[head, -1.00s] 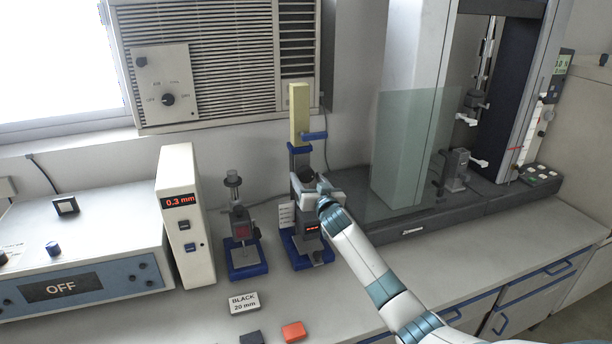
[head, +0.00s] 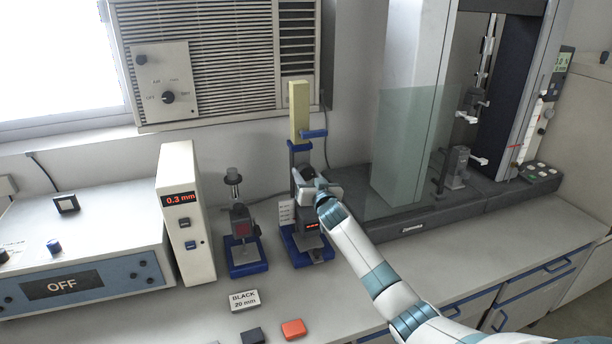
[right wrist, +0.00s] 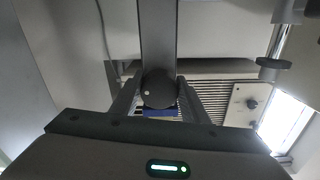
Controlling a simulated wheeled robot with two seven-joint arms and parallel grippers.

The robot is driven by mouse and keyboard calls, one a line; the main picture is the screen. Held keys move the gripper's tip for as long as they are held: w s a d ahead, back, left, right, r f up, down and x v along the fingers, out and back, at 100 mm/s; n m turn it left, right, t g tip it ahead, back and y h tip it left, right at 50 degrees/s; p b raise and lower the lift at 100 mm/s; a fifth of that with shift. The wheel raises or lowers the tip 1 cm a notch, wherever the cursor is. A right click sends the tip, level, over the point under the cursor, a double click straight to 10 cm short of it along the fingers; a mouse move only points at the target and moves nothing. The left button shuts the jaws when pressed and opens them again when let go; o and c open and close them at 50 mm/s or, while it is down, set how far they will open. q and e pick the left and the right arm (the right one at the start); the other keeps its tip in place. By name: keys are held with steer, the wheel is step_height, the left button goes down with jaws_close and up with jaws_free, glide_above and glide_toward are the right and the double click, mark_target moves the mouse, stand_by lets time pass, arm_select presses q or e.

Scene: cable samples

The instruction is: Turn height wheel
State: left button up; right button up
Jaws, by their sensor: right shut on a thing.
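The height wheel (right wrist: 159,88) is a dark round knob with a small white dot on its face. In the right wrist view it sits between the two fingers of my right gripper (right wrist: 158,100), which is shut on it. In the head view the wheel (head: 308,171) is on the blue-and-grey stand (head: 301,150) with the pale yellow column top. My right gripper (head: 318,188) reaches it from the front right and covers part of the stand. The stand's small red display shows below the gripper. My left gripper is not in view.
A smaller blue-based gauge (head: 241,225) and a 0.3 mm display unit (head: 186,212) stand to the left. A BLACK 20 mm label (head: 244,300), a dark sample (head: 252,336) and an orange sample (head: 293,329) lie in front. A glass-shielded test machine (head: 405,228) stands to the right.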

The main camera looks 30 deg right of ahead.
steer(key=shift+n, duration=0.3)
steer(key=n, duration=0.5)
steer(key=shift+d+b, duration=0.15)
steer(key=shift+b, duration=0.2)
steer(key=n, duration=0.6)
steer(key=shift+s+d+r, duration=0.1)
steer(key=shift+d+r, duration=0.05)
steer(key=n, duration=0.8)
steer(key=shift+r, duration=0.15)
steer(key=o, duration=1.1)
steer(key=shift+c, duration=0.2)
steer(key=shift+s, duration=0.1)
